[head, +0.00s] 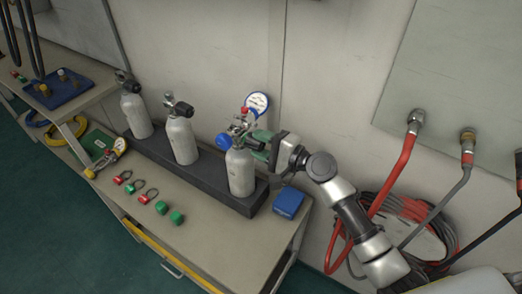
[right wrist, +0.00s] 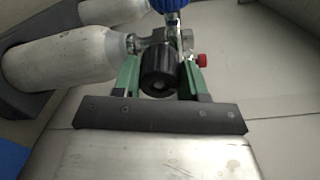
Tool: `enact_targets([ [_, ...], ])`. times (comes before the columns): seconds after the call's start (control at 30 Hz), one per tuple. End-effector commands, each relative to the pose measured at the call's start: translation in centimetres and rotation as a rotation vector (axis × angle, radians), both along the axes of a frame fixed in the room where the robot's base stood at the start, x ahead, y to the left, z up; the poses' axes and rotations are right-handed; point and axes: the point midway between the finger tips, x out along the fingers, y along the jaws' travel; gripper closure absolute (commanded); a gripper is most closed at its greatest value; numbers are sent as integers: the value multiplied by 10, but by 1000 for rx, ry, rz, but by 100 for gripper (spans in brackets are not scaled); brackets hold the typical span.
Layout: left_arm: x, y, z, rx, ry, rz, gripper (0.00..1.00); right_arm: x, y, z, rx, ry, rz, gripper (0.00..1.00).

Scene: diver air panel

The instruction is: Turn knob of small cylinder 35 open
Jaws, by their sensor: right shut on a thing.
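Three small grey cylinders stand in a dark rack (head: 210,163) on the bench: a left one (head: 136,115), a middle one (head: 182,142) and a right one (head: 240,175). No number is readable on them. The right one has a blue knob and a gauge (head: 257,103) at its valve. My right gripper (head: 256,143) reaches in from the right at this valve. In the right wrist view its green fingers (right wrist: 158,78) are shut on the black knob (right wrist: 157,68), one on each side. The cylinder body (right wrist: 65,58) lies to the left there. My left gripper is not in view.
A blue box (head: 288,203) stands right of the rack. Small red and green items (head: 143,198) lie on the bench in front. Red and grey hoses (head: 400,170) hang on the wall at right, near my right arm. A wall stands close behind the cylinders.

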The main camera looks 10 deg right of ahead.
Motion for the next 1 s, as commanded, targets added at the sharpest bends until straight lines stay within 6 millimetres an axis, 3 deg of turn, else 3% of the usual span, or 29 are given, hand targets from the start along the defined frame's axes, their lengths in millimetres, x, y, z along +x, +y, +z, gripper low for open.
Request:
enact_targets([
  [0.03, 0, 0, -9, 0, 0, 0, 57, 0, 0, -5, -35, -33, 2, 81],
  [0.5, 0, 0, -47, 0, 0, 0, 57, -1, 1, -5, -348, -343, 3, 81],
  [1.0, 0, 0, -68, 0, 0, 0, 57, -1, 1, -4, -572, -563, 3, 81],
])
